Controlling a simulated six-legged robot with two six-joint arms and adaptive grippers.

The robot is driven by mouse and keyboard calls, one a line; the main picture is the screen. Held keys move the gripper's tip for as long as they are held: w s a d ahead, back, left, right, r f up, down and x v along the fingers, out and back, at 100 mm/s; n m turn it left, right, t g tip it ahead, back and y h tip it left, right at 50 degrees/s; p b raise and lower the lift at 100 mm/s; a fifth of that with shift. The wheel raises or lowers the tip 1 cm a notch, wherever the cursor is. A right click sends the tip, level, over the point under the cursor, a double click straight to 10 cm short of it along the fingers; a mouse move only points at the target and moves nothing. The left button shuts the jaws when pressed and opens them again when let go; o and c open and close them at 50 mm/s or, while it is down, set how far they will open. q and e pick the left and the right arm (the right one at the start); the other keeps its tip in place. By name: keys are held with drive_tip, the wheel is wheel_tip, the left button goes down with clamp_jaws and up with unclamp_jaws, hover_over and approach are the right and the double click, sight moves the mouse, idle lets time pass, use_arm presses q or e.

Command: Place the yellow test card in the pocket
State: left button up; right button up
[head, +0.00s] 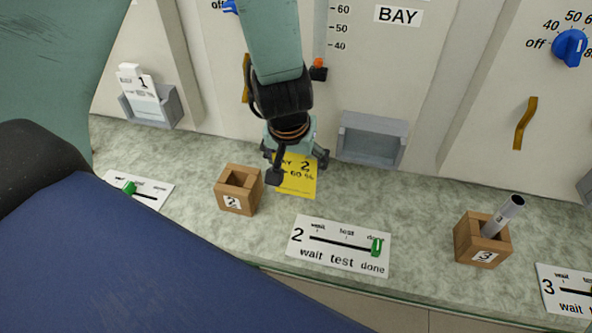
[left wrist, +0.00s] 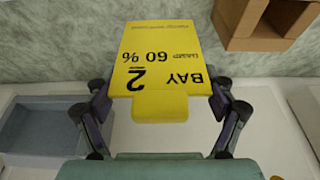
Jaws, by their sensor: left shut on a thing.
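The yellow test card (head: 300,187), printed "BAY 2" and "60 %", is in my left gripper (head: 297,166), in front of the middle panel. The left wrist view shows the card (left wrist: 160,58) with its plain yellow tab between the two fingers of the gripper (left wrist: 160,98). In the head view the gripper hides the card's upper part. I cannot tell whether the card touches the counter. The grey pocket (head: 370,148) on the middle panel is empty and to the right of the gripper. The pocket also shows at the left of the left wrist view (left wrist: 38,128). My right gripper is not in view.
Wooden block 2 (head: 226,200) stands close left of the card; wooden block 3 (head: 470,248) holds a grey rod (head: 503,215). A white slider plate 2 (head: 322,255) lies in front. Another pocket at left holds a white card (head: 140,90).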

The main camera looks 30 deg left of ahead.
use_arm(q)
drive_tip(key=shift+b+x, duration=0.3)
drive_tip(key=shift+x, duration=0.6)
drive_tip(key=shift+a+f, duration=0.15)
drive_tip(key=shift+a, duration=0.15)
drive_tip(key=shift+c, duration=0.5)
drive_tip(key=shift+s, duration=0.25)
drive_tip(key=shift+c, duration=0.2)
drive_tip(key=shift+s+d+r, duration=0.2)
drive_tip(key=shift+s+r, duration=0.2)
drive_tip(key=shift+r, duration=0.05)
drive_tip(key=shift+f, duration=0.1)
drive_tip(key=shift+w+f, duration=0.25)
drive_tip(key=o, duration=1)
drive_tip(key=shift+w+f, duration=0.1)
drive_tip(key=shift+w, duration=0.1)
drive_tip(key=shift+o, duration=0.9)
drive_tip(key=shift+w+a, duration=0.15)
drive_tip(key=shift+o, duration=0.4)
drive_tip(key=shift+s+r, duration=0.25)
drive_tip(key=shift+s, duration=0.3)
drive_tip(key=shift+w+r, duration=0.1)
drive_tip(key=shift+w, duration=0.2)
drive_tip(key=p+v, duration=0.5)
drive_tip(key=v, duration=0.7)
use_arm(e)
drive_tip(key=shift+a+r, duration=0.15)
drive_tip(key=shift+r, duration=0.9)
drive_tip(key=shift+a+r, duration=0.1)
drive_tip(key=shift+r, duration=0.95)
